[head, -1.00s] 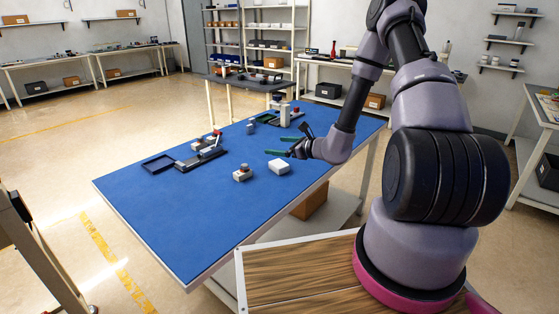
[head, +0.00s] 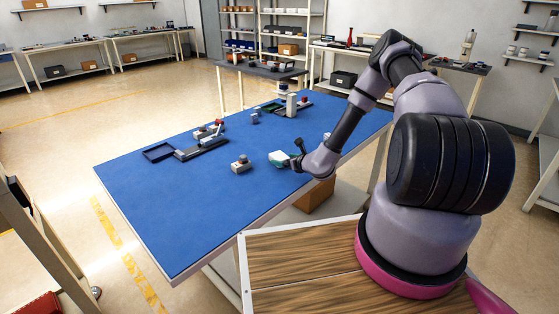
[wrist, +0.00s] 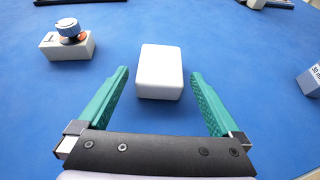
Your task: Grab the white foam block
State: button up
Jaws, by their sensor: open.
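The white foam block (wrist: 160,72) lies on the blue table mat. In the wrist view it sits just ahead of and between the two green fingers of my gripper (wrist: 158,103). The fingers stand apart on either side, with blue mat visible between each finger and the block. My gripper is open and empty. In the head view the block (head: 277,158) shows beside my gripper (head: 291,162), which is low over the table near its right edge. The fingers are partly hidden there by the wrist.
A small grey box with a knob (wrist: 67,43) stands left of the block; it also shows in the head view (head: 241,165). A labelled box (wrist: 311,81) is at the right edge of the wrist view. Dark fixtures (head: 200,148) lie farther left. The mat's front is clear.

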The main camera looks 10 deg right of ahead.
aim_at(283, 158)
jog(key=shift+x, duration=1.9)
jog(key=c, duration=1.3)
jog(key=shift+r, duration=0.1)
